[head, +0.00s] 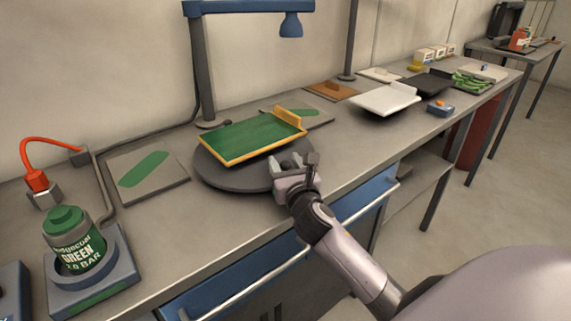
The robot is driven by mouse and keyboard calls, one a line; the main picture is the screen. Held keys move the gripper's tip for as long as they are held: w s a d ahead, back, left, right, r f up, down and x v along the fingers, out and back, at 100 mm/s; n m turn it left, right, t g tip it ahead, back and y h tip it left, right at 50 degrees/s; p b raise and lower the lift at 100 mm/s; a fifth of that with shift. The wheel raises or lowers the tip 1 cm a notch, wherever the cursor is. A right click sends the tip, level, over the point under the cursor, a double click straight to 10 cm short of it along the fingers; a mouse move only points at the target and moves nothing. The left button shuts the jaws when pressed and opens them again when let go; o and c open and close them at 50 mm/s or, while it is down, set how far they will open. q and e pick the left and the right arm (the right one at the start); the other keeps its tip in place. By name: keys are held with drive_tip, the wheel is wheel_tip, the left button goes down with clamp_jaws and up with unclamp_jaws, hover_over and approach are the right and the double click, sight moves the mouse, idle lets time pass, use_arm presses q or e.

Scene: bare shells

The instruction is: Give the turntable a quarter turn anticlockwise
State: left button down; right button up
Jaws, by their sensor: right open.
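The turntable (220,178) is a round dark grey disc on the grey workbench. A green board with an orange-yellow rim (249,139) rests on it, with a raised orange block along its right edge. My right gripper (287,162) is open at the front right edge of the turntable, close to the board's near right side. The gripper hides that part of the disc's rim, and I cannot tell whether it touches the disc or board. My left gripper is not in the head view.
A green-capped canister (78,245) stands in a holder at the front left. A grey plate with a green stripe (147,175) lies left of the turntable. A white tray (384,99) lies farther right. A blue drawer (255,270) is below.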

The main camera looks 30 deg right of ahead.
clamp_jaws()
drive_tip(key=shift+d, duration=0.15)
